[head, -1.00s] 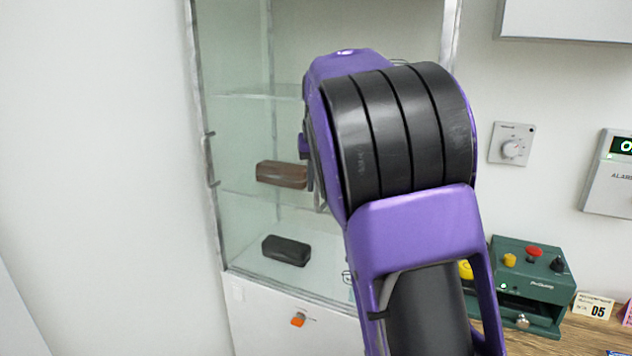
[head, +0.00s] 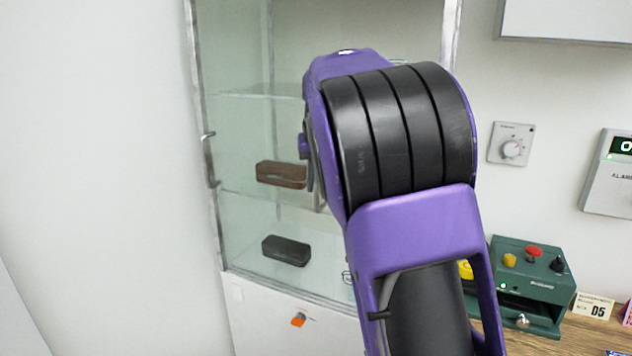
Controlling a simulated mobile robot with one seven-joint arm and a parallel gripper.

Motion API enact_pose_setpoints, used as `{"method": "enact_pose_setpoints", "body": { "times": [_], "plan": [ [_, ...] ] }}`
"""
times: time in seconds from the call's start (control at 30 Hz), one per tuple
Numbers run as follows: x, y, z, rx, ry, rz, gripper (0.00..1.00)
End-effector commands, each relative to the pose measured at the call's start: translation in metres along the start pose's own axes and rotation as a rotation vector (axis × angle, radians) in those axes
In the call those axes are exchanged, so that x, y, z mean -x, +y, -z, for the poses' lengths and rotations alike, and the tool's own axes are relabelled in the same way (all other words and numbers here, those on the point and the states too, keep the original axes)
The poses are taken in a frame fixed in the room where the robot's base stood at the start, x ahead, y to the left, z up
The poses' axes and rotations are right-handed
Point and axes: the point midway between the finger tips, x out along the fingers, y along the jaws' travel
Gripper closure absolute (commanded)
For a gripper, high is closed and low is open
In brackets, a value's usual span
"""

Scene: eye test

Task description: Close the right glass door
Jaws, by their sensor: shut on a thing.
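A glass-fronted cabinet with a grey metal frame (head: 452,30) stands against the wall. A vertical glass edge (head: 269,60) runs down left of my arm. The right glass door is mostly covered by my purple and black arm, so I cannot tell how far it stands open. A handle (head: 209,160) sits on the left side of the front. My gripper is hidden behind my arm, and so is whatever it touches.
A brown case (head: 281,175) and a black case (head: 286,251) lie on glass shelves. Below is a white front with an orange-tipped knob (head: 298,320).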

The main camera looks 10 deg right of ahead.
Motion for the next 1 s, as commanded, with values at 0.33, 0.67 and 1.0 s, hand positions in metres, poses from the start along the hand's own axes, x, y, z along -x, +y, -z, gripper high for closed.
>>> {"method": "enact_pose_setpoints", "body": {
  "times": [0.33, 0.67, 1.0],
  "plan": [
    [0.003, 0.013, -0.008, -0.003, 0.002, 0.0, 1.0],
    [0.02, 0.081, -0.05, -0.008, 0.002, -0.002, 1.0],
    [0.037, 0.143, -0.088, -0.005, 0.0, -0.001, 1.0]
  ]
}}
